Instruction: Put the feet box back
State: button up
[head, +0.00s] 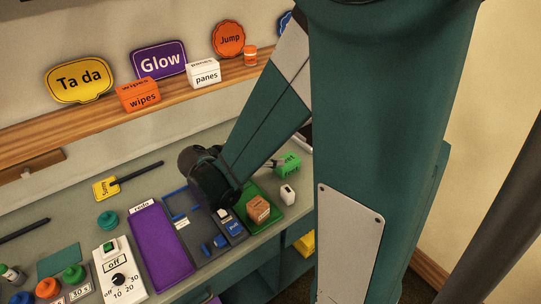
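A green box (289,163) with a small, hard-to-read label is at the back right of the counter, beside my upright column. I cannot tell for sure that its label says feet. Dark, thin parts that look like the fingertips of my gripper (273,163) are at its left side. Most of my gripper is hidden behind my teal arm link, so I cannot see whether it is open or shut, or whether it touches the box. A brown box (258,208) with an unreadable label stands on a green tray (272,219).
A shelf (82,124) holds an orange wipes box (139,95), a white panes box (204,73) and an orange jar (250,56). A small white block (288,194) stands right of the green tray. A purple redo tray (160,240) and a switch panel (118,275) lie left.

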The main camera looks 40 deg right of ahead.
aim_at(287, 160)
jog(key=f+m+h, duration=0.1)
jog(key=d+f+m+h+b, duration=0.1)
jog(key=f, duration=0.1)
jog(key=shift+w+d+m+g+b, duration=0.1)
jog(key=shift+w+m+g+b, duration=0.1)
jog(key=shift+m+g+b, duration=0.15)
jog(key=shift+s+d+f+m+g+h+b, duration=0.2)
jog(key=shift+f+m+g+h+b, duration=0.3)
jog(key=shift+m, duration=0.45)
jog(key=shift+d+f, duration=0.1)
jog(key=shift+d, duration=0.05)
jog(key=shift+x, duration=1.15)
jog(key=shift+b+x, duration=0.85)
jog(key=shift+x, duration=1.75)
jog(key=shift+w, duration=0.1)
jog(key=c, duration=1.1)
